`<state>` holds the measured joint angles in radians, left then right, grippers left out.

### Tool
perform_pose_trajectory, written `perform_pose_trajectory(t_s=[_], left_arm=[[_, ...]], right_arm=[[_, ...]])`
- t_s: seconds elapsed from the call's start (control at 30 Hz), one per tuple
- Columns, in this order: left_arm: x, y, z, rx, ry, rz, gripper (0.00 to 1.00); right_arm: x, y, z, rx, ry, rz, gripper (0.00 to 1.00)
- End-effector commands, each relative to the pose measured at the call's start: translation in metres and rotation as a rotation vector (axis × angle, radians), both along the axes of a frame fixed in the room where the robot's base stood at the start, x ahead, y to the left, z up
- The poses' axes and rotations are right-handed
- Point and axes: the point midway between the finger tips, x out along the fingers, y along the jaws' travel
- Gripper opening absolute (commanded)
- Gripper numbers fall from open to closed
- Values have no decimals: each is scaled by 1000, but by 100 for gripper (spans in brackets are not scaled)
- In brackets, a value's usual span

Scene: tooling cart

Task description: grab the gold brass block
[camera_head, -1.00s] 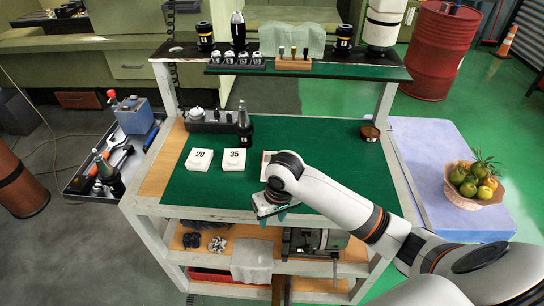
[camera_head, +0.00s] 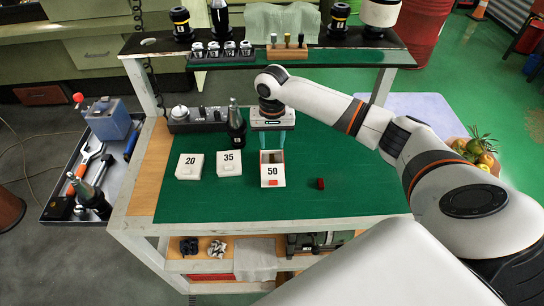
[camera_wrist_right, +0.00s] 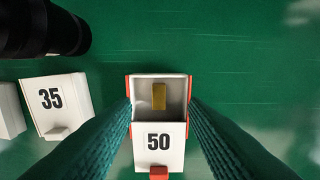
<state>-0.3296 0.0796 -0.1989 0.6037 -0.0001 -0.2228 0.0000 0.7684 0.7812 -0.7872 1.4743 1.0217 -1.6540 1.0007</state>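The gold brass block (camera_wrist_right: 159,96) lies inside the open white box marked 50 (camera_wrist_right: 159,152), in the right wrist view. In the head view this box (camera_head: 272,180) stands on the green mat (camera_head: 225,203), and its inside is partly visible. My right gripper (camera_head: 272,148) is over the back of the box, pointing down. In the right wrist view its two teal fingers (camera_wrist_right: 160,104) are spread apart, one toward each side of the box, with nothing held. Whether they touch the box cannot be told. My left gripper is not in view.
White boxes marked 35 (camera_head: 229,163) and 20 (camera_head: 190,166) stand left of box 50. A dark bottle-like tool holder (camera_head: 236,130) stands behind them. A small red block (camera_head: 320,183) lies right of box 50. An upper shelf (camera_head: 350,57) spans the back. The front mat is clear.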

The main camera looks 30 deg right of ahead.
Motion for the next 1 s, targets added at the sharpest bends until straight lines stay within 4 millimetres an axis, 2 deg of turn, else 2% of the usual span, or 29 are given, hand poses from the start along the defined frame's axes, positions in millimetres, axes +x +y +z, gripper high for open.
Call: perform_pose_trajectory(t_s=[0.13,0.2,0.3,0.47,0.7,0.93,1.0], left_arm=[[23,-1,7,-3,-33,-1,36],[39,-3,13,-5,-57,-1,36],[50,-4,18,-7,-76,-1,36],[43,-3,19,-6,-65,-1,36],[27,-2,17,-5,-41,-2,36],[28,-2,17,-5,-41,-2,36],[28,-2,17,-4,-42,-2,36]], right_arm=[[-1,1,-11,0,1,1,40],[-3,1,-21,-1,3,1,40],[-4,1,-37,0,1,1,40],[-3,1,-53,-1,0,1,40],[-3,1,-54,-1,-2,2,40],[-3,1,-54,-1,-2,2,2],[-3,1,-54,-1,-2,2,0]])
